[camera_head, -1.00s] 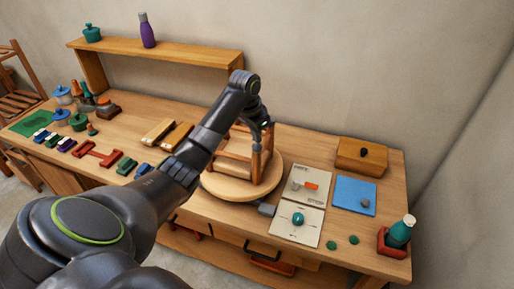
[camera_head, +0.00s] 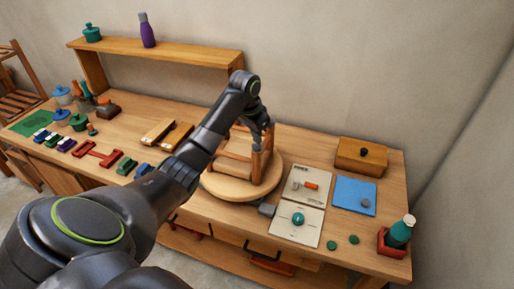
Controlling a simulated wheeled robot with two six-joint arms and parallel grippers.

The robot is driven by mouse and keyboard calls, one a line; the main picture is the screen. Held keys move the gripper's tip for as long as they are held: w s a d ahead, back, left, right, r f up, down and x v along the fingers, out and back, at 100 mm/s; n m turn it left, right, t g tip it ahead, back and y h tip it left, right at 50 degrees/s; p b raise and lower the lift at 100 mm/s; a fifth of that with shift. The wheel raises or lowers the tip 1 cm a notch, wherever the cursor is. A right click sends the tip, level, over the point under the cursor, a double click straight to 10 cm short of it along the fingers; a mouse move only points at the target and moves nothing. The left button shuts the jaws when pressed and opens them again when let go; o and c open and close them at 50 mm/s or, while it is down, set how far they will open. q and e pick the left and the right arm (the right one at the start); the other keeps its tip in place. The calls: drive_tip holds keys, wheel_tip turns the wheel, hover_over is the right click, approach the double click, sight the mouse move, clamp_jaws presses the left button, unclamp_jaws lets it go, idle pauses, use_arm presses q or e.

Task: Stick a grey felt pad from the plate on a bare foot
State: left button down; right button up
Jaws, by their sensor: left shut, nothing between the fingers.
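A small wooden seat frame (camera_head: 236,172) stands on a round wooden turntable (camera_head: 213,188) in the middle of the bench. Its legs point upward, and my arm hides part of it. My left gripper (camera_head: 259,148) is shut and empty at the top of the frame's right-hand leg. I cannot tell whether the fingers touch the leg. A blue square plate (camera_head: 347,191) lies to the right, with one grey pad (camera_head: 365,202) near its lower right corner. My right gripper is out of view.
Two printed cards (camera_head: 308,222) lie between turntable and plate. Two green discs (camera_head: 332,245) lie near the front edge. A teal bottle (camera_head: 400,232) stands in a red holder at right. A wooden box (camera_head: 361,156) stands behind the plate. Clamps and pots fill the left.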

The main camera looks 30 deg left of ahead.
sight(256, 146)
use_arm(q)
drive_tip(key=shift+f, duration=0.65)
drive_tip(key=shift+s+f, duration=0.2)
drive_tip(key=shift+f, duration=0.1)
idle(1.0)
drive_tip(key=shift+w+r+p, duration=0.2)
drive_tip(key=shift+r+p, duration=0.2)
drive_tip(key=shift+r, duration=2.75)
